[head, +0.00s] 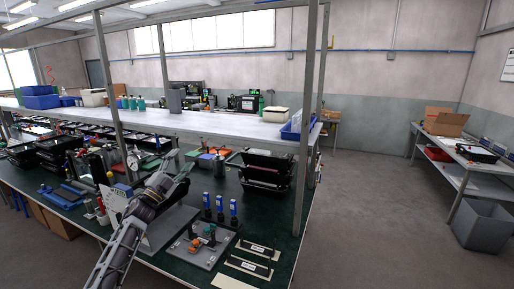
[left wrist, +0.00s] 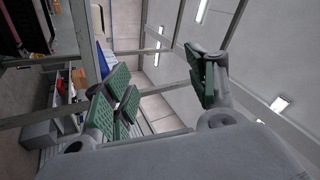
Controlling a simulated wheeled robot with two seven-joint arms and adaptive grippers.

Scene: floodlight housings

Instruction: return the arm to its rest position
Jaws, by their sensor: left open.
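My left arm comes in from the lower left of the head view, over the dark green workbench (head: 150,260). Its left gripper (head: 179,172) is above the bench, left of the black stacked trays. In the left wrist view the left gripper (left wrist: 165,92) shows its green-padded fingers spread wide apart, with nothing between them. That view looks sideways past the fingers toward the ceiling and the room. My right gripper is in neither view.
A metal post (head: 306,130) rises at the bench's right edge.

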